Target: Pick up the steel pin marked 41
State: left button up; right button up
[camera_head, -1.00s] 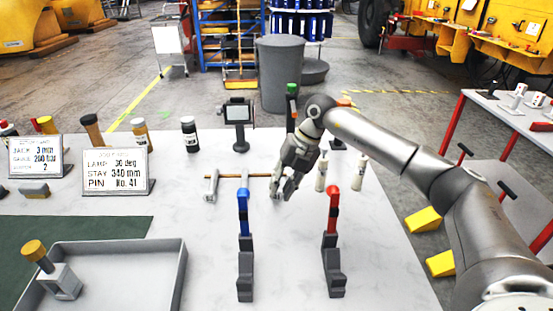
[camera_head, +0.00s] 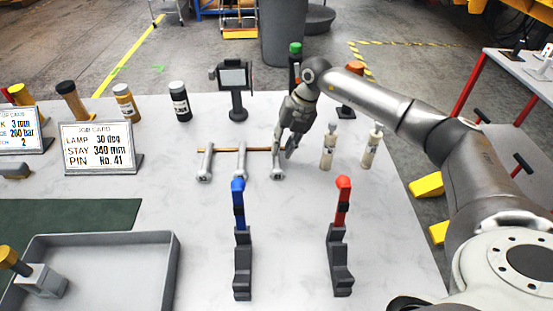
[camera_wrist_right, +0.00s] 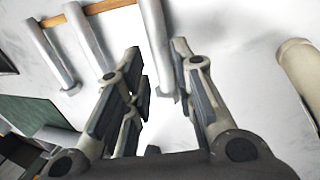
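Three steel pins lie side by side with their far ends at a thin wooden strip (camera_head: 225,150): a left pin (camera_head: 205,163), a middle pin (camera_head: 241,162) and a right pin (camera_head: 278,168). The marks on their near ends are too small to read. My right gripper (camera_head: 286,150) points down at the far part of the right pin. In the wrist view this gripper (camera_wrist_right: 157,55) is open, and the right pin (camera_wrist_right: 154,40) shows between its fingertips; I cannot tell whether they touch it. The job card (camera_head: 100,147) reads PIN No. 41. My left gripper is out of view.
Two pale cylinders (camera_head: 328,150) (camera_head: 370,148) stand right of the pins. A blue-topped holder (camera_head: 241,250) and a red-topped holder (camera_head: 339,250) stand nearer. A small screen (camera_head: 235,78) stands behind. A grey tray (camera_head: 105,240) is at the lower left.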

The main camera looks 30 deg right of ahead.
aim_at(277, 158)
jog(key=shift+p+x, duration=0.55)
jog(key=shift+x, duration=1.75)
jog(key=shift+s, duration=0.15)
grip_shut()
jog(key=shift+r, duration=0.1)
